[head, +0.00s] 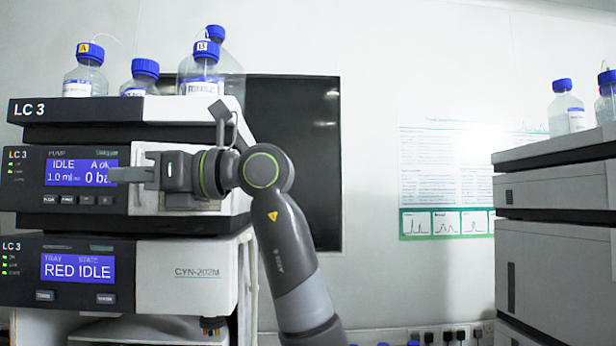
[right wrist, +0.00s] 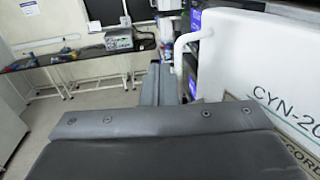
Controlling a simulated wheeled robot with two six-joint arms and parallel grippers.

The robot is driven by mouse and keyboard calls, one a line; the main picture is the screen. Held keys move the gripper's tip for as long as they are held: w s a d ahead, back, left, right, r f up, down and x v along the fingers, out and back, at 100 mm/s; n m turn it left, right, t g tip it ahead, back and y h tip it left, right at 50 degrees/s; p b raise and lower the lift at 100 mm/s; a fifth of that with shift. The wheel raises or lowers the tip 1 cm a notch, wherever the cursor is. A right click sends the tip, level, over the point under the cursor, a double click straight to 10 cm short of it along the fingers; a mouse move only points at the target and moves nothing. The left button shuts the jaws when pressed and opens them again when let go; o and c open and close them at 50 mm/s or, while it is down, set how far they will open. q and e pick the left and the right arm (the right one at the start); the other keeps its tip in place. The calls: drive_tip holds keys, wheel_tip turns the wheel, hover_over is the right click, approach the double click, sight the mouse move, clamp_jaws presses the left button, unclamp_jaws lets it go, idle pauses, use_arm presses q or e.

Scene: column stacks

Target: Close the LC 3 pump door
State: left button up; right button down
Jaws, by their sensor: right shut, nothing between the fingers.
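The LC 3 pump module (head: 30,185) is the middle unit of the left stack in the head view, with a blue display (head: 80,172) reading IDLE. At its right is a pale panel area (head: 143,157), which I take for the pump door; my right gripper and wrist cover much of it, so I cannot tell how far it stands open. My right gripper (head: 130,174) is shut and empty, pointing left across the front of the module, its tips over the display's right edge. I cannot tell if it touches. My left gripper is not in view.
Blue-capped bottles (head: 200,65) stand on top of the stack. Another stack (head: 555,250) stands at the right, with open room between.

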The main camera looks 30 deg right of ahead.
drive_tip(key=shift+w+m+t+h, duration=0.45)
drive_tip(key=shift+w+t, duration=0.25)
drive_tip(key=shift+w, duration=0.9)
